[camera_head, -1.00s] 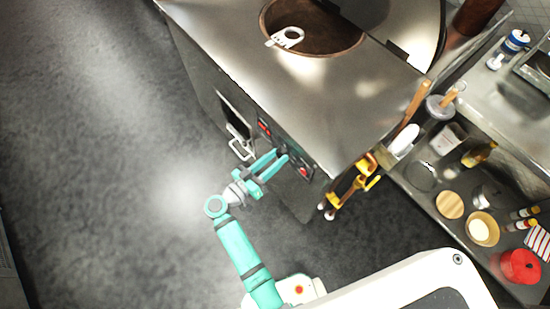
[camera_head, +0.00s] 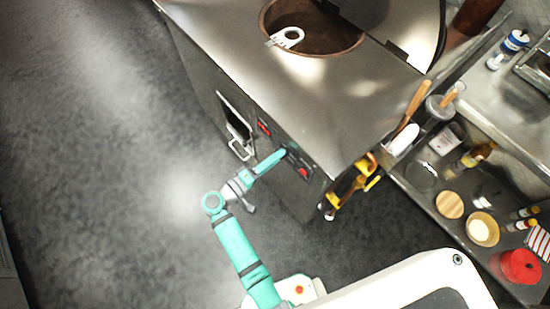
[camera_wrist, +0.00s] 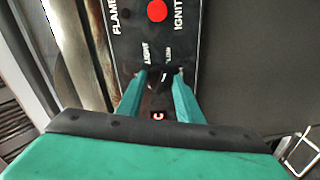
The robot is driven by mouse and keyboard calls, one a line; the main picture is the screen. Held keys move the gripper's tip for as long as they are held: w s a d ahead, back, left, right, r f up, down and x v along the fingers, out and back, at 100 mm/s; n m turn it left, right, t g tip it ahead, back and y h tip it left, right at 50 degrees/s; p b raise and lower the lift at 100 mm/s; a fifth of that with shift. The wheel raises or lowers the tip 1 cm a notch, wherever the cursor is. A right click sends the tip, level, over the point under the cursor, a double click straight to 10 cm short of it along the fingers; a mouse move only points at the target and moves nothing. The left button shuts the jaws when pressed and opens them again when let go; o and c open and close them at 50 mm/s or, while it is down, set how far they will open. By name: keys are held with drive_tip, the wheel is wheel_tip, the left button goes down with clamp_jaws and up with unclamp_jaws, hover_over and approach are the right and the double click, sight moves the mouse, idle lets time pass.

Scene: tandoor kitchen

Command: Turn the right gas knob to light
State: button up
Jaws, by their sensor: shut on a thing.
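A small dark gas knob (camera_wrist: 158,84) sits on the black control panel in the wrist view, below the printed word LIGHT. My gripper (camera_wrist: 161,78) is shut on it, one teal finger on each side. Part of the knob is hidden by the fingers. In the head view my gripper (camera_head: 283,153) reaches the left end of the right-hand panel (camera_head: 296,163) on the steel tandoor counter's front; the knob is too small to make out there. The panel has a red button (camera_wrist: 157,10) marked IGNIT and a small red mark (camera_wrist: 157,116) between the fingers.
A second panel (camera_head: 264,127) and a dark opening with a metal handle (camera_head: 240,150) lie left of my gripper. A yellow tool (camera_head: 368,183) hangs at the counter's right corner. Shelves with bowls and bottles stand at the right. The floor at the left is clear.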

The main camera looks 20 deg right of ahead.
drive_tip(key=n+g, duration=0.1)
drive_tip(key=n, duration=0.8)
drive_tip(key=shift+w, duration=0.1)
drive_tip(key=shift+n, duration=0.4)
idle(0.4)
drive_tip(key=o, duration=1)
drive_tip(key=shift+o, duration=0.2)
drive_tip(key=shift+r, duration=0.1)
drive_tip(key=shift+a, duration=0.15)
drive_tip(key=f+v, duration=0.1)
drive_tip(key=v, duration=0.9)
drive_tip(key=shift+a+r, duration=0.3)
drive_tip(key=shift+a, duration=0.05)
